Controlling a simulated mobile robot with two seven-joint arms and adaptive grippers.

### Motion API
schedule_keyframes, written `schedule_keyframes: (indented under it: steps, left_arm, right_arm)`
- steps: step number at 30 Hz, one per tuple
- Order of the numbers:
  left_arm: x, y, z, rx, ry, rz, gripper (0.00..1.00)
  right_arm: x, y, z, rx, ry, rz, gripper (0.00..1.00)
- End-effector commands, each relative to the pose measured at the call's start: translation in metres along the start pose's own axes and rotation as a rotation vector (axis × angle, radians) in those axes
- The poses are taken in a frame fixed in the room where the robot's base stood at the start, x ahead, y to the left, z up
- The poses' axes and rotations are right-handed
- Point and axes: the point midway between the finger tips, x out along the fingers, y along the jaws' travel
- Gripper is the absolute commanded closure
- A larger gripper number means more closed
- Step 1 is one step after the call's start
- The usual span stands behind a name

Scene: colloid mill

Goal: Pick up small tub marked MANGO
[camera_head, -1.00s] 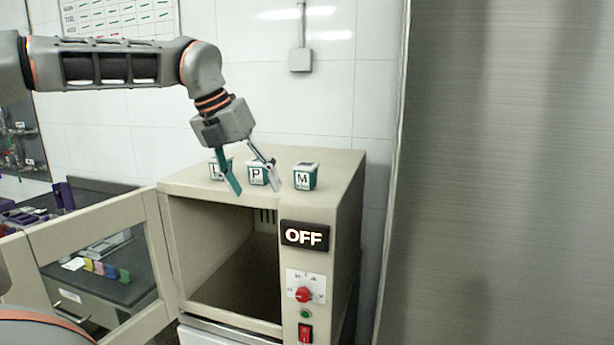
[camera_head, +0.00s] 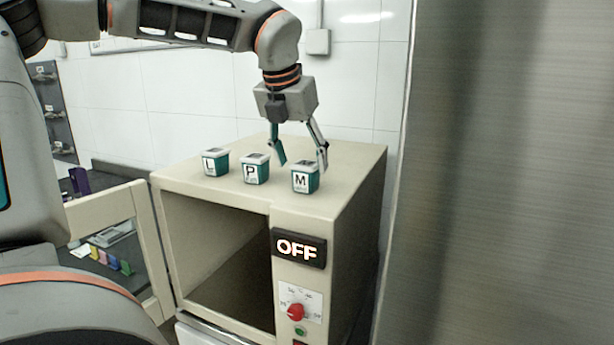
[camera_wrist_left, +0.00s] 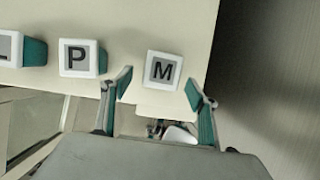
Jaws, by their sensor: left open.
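The small tub with the letter M (camera_head: 305,178) stands upright on top of the beige cabinet, near its front right. It is green with a white rim. My left gripper (camera_head: 302,162) is open and empty, pointing down, with its fingertips close behind and above this tub in the head view. In the left wrist view the M tub (camera_wrist_left: 163,70) lies between the lines of the two open fingertips (camera_wrist_left: 158,80), with a gap on each side. I cannot tell the exact height gap. My right gripper is not in view.
A tub marked P (camera_head: 255,170) and a tub marked L (camera_head: 216,162) stand left of the M tub. The beige cabinet (camera_head: 350,172) has an open door (camera_head: 146,230) at left and an OFF display (camera_head: 298,249). A grey metal surface (camera_head: 510,180) rises at right.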

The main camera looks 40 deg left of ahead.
Motion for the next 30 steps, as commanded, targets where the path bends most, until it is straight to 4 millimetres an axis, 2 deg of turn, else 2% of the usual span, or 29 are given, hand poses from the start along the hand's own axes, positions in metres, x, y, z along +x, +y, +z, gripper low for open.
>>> schedule_keyframes:
  steps: [9,18,19,24,30]
  left_arm:
    - [0.042,-0.001,0.001,0.001,0.003,0.000,0.40]
    - [0.048,-0.001,0.001,0.001,0.000,-0.001,0.40]
    - [0.048,-0.001,0.001,0.001,0.000,-0.001,0.43]
    - [0.048,-0.001,0.001,0.001,0.000,0.000,0.86]
    - [0.047,-0.001,0.002,0.001,-0.001,-0.001,0.86]
  right_arm:
    - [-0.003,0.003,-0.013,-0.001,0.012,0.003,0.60]
    - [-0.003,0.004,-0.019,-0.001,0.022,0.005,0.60]
    - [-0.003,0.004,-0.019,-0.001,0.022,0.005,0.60]
    - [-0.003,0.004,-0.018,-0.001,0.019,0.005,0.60]
    - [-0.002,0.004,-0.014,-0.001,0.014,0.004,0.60]
